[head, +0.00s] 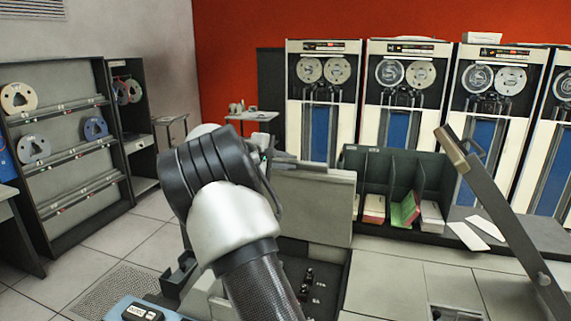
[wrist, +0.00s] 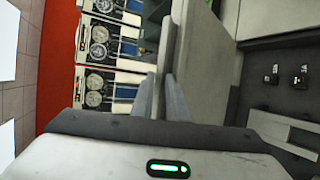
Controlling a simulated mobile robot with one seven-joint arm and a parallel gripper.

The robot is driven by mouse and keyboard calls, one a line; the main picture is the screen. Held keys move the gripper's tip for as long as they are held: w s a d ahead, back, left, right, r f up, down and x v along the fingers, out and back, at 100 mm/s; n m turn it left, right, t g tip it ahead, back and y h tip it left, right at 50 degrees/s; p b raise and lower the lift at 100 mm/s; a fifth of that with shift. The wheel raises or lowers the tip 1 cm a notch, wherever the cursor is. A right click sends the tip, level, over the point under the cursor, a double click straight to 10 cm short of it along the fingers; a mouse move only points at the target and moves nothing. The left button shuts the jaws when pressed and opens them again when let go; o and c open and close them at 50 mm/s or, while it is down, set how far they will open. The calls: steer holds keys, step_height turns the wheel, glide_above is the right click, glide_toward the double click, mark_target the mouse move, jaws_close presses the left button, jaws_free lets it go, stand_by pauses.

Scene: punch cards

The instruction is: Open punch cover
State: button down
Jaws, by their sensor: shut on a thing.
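The punch cover (head: 315,208) is a grey-beige panel standing roughly upright in the middle of the head view, above a dark open recess (head: 325,268) with small black parts in it. In the wrist view the cover (wrist: 208,62) runs along the centre, seen close and partly from its edge. My gripper (head: 308,165) is at the cover's top edge in the head view, its fingers pointing right. In the wrist view my gripper (wrist: 163,85) is shut on the cover's edge. My arm hides the cover's left part and some of the machine.
A dark rack (head: 395,165) with several card compartments stands just behind the cover on the right. A tilted dark bar (head: 500,212) rises at the right. White cards (head: 468,236) lie on the machine top. Tape drives (head: 400,85) line the back; a reel shelf (head: 60,140) stands left.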

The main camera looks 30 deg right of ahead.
steer(key=shift+w+d+r, duration=0.15)
steer(key=shift+r, duration=0.45)
steer(key=c, duration=1.8)
jaws_free()
steer(key=shift+o, duration=0.2)
steer(key=shift+f, duration=0.2)
steer(key=shift+f, duration=0.15)
steer(key=b+v, duration=0.3)
steer(key=v, duration=1.4)
